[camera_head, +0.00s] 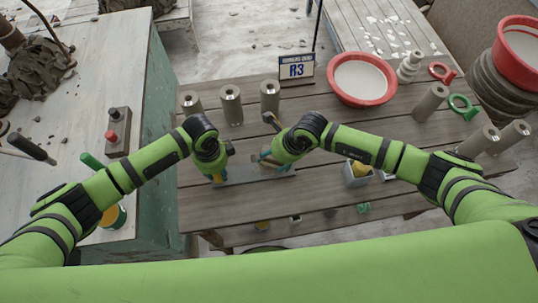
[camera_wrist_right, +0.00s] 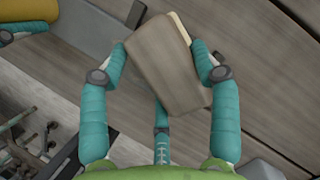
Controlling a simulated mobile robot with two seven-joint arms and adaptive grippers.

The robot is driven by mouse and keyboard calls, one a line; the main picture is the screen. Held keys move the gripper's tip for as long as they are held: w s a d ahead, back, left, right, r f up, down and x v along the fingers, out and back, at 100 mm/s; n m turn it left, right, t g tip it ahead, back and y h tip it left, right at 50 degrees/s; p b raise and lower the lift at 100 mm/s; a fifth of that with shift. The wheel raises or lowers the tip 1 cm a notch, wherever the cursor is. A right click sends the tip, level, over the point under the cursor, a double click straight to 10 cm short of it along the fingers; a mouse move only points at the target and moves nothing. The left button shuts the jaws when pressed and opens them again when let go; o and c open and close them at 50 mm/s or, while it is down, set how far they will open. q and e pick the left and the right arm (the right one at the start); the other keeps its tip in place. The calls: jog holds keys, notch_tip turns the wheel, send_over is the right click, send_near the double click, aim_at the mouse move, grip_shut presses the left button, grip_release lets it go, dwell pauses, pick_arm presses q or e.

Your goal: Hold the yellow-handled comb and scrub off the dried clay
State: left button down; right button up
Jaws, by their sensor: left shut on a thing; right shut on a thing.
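My left gripper (camera_head: 219,174) is shut on the yellow-handled comb, low over the left part of a grey strip. The comb's yellow handle (camera_wrist_right: 30,14) shows at the upper left of the right wrist view, beside a teal finger of that gripper. Its teeth and any clay on them cannot be made out. My right gripper (camera_wrist_right: 160,70) is shut on a brown wooden block (camera_wrist_right: 165,62) with a pale edge, apparently a brush. The block sits tilted between the teal fingers, just right of the comb. Contact between the two cannot be told.
The slatted wooden table (camera_head: 330,130) holds several grey cylinders (camera_head: 230,105) at the back and a red-rimmed basin (camera_head: 362,80) at the back right. A sign marked R3 (camera_head: 296,69) stands behind. A small grey box (camera_head: 356,175) with yellow contents is right of my grippers.

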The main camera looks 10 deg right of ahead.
jog(key=s, duration=0.5)
jog(key=shift+s+d+f, duration=0.1)
jog(key=shift+s+d, duration=0.05)
jog(key=shift+s, duration=0.25)
jog(key=shift+s+d, duration=0.15)
jog(key=shift+d, duration=0.85)
jog(key=shift+w, duration=0.4)
jog(key=shift+w+a, duration=0.15)
jog(key=shift+w, duration=2.9)
jog(key=shift+w+r, duration=0.15)
jog(key=shift+r, duration=4.05)
